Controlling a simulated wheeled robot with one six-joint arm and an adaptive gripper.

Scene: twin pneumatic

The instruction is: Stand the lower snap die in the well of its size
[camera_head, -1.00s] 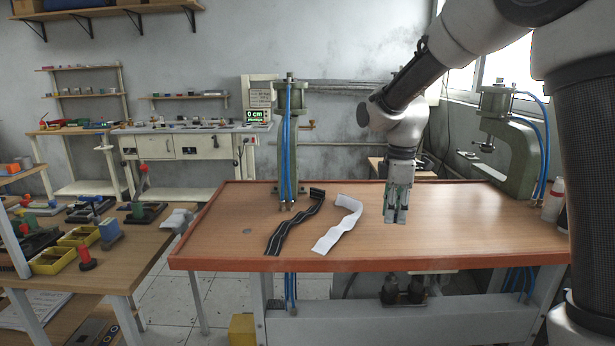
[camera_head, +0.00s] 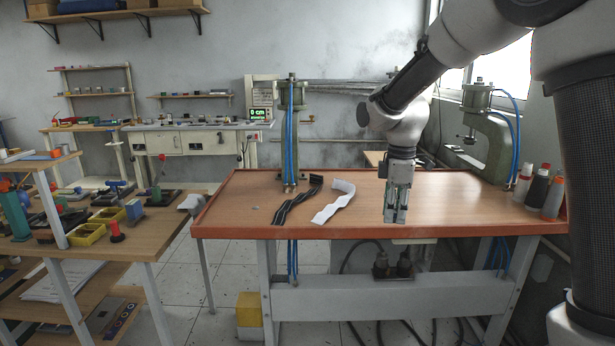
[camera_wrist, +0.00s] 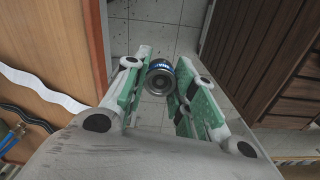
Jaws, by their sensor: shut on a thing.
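My gripper (camera_head: 395,212) points down and shows in front of the brown table top in the head view. In the wrist view its green-padded fingers (camera_wrist: 155,95) are closed on a small metal die (camera_wrist: 160,79), round with a dark hollow end and a blue lettered band. The fingers hold it over grey floor tiles, beside the table's edge. In the head view I cannot make out the die between the fingers. I cannot pick out the well of its size in either view.
The orange-edged table (camera_head: 270,228) bears a black strip (camera_head: 297,203), a white strip (camera_head: 333,203) and two presses (camera_head: 292,135) (camera_head: 485,135). Bottles (camera_head: 538,188) stand at its right end. A cluttered wooden bench (camera_head: 160,240) stands left, with yellow trays (camera_head: 88,233). Tiled floor lies between them.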

